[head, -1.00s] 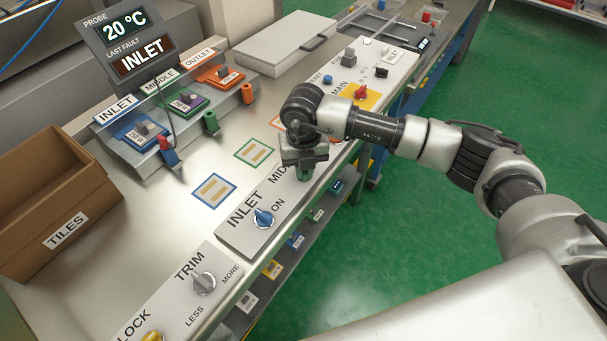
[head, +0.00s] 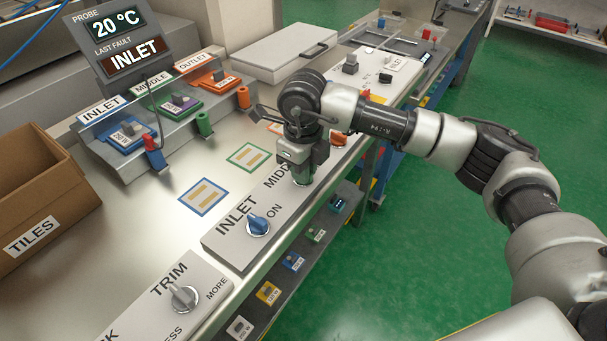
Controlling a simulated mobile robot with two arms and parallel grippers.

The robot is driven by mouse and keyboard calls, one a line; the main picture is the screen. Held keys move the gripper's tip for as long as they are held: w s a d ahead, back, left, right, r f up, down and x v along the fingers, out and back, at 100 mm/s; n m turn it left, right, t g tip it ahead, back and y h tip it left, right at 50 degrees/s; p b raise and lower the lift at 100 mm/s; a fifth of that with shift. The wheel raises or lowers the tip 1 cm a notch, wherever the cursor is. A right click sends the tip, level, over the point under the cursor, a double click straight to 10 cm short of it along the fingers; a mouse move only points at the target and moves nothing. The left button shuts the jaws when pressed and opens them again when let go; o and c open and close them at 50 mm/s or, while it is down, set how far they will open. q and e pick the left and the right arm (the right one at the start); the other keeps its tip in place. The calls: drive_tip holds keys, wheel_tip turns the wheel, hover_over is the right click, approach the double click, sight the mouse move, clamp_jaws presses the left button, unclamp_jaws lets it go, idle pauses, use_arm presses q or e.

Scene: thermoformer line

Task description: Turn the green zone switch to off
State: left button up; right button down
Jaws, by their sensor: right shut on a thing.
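The zone switch panel (head: 226,243) runs along the front edge of the bench, with the labels INLET and MIDDLE on it. The green zone switch (head: 302,181) is at the MIDDLE label, and only a little of its base shows under my right gripper. My right gripper (head: 302,168) points down and is shut on the green switch, hiding its knob and which way it points. My left gripper is not in view.
The blue inlet switch (head: 257,225) is nearer on the same panel, its ON label beside it. An orange switch (head: 338,138) is just beyond my gripper. The TRIM knob (head: 184,297) is nearer. A display (head: 122,42) reads 20 °C and INLET. A TILES box (head: 40,215) stands left.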

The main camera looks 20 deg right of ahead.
drive_tip(key=shift+r+n, duration=0.1)
drive_tip(key=shift+n, duration=0.2)
drive_tip(key=c, duration=1.2)
unclamp_jaws()
drive_tip(key=shift+o, duration=0.2)
wheel_tip(320, 180, up, 11)
drive_tip(key=b, duration=0.1)
drive_tip(key=shift+b, duration=0.4)
